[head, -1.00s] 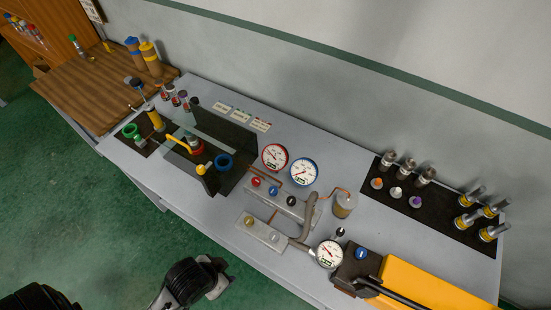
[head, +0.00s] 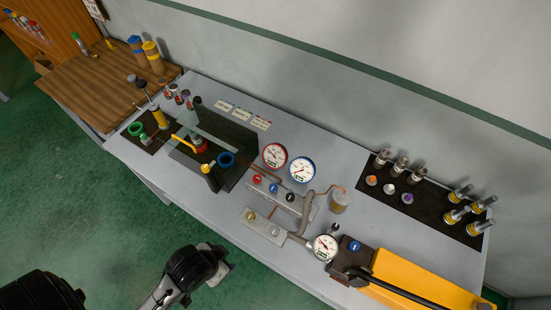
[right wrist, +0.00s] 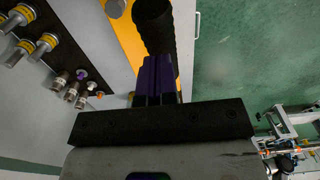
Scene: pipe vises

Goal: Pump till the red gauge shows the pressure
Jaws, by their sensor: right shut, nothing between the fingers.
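The red-rimmed gauge (head: 274,155) stands on the bench beside a blue-rimmed gauge (head: 301,169). Its needle is too small to read surely. A third gauge (head: 325,247) with a pale face stands by the pump. The yellow hand pump (head: 420,281) lies at the front right of the bench, with a black lever (head: 398,291) running out of the bottom of the head view. In the right wrist view, my right gripper (right wrist: 156,60) has its purple fingers shut and empty, close to a thick black cylinder (right wrist: 153,22), likely the lever's grip; touching is unclear. My left gripper's fingers do not show.
A valve block (head: 273,190) with red, blue and black knobs and a second block (head: 264,226) sit left of the pump. A dark-walled vise station (head: 229,150) is further left. Fittings stand on a black mat (head: 440,211) at the back right. The bench's front left surface (head: 190,190) is clear.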

